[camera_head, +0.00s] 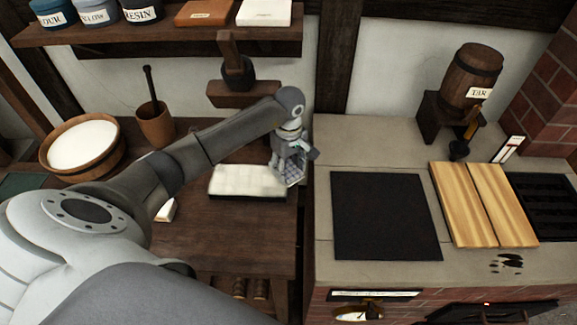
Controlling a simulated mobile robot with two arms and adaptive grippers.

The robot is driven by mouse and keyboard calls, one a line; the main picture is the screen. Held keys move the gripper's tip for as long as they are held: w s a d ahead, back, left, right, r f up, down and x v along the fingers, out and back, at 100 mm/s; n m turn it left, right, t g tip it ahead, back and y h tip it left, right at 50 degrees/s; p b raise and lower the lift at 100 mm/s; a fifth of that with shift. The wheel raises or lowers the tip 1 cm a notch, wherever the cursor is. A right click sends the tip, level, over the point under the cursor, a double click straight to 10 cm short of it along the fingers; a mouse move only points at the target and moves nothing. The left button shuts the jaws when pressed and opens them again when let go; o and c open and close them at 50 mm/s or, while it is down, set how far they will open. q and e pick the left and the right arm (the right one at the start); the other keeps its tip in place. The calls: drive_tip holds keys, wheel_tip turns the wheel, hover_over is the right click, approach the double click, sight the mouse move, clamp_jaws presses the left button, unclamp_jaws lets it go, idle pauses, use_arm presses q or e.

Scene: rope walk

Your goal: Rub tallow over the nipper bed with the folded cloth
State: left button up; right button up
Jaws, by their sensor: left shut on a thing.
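My left gripper (291,165) is over the right end of a pale, flat-topped slab (240,181) with a dark edge, on the brown table. It is shut on a small grey-blue checked piece, which looks like the folded cloth (292,174); the fingers hide part of it. I cannot tell whether the cloth touches the slab. A round wooden tub (113,153) at the left holds something smooth and white, which may be tallow. A wooden block with an upright handle (241,94) stands behind the slab. I cannot tell which piece is the nipper bed. My right gripper is not in view.
A wooden cup with a stick (156,125) stands by the tub. A small white block (167,210) lies beside my arm. At the right, the stone-topped counter holds a black plate (385,215), pale boards (483,205) and a tar barrel (473,75). A shelf (170,32) hangs above.

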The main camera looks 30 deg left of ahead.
use_arm(q)
drive_tip(key=shift+f+b, duration=0.5)
drive_tip(key=shift+f, duration=0.1)
drive_tip(key=shift+r, duration=0.1)
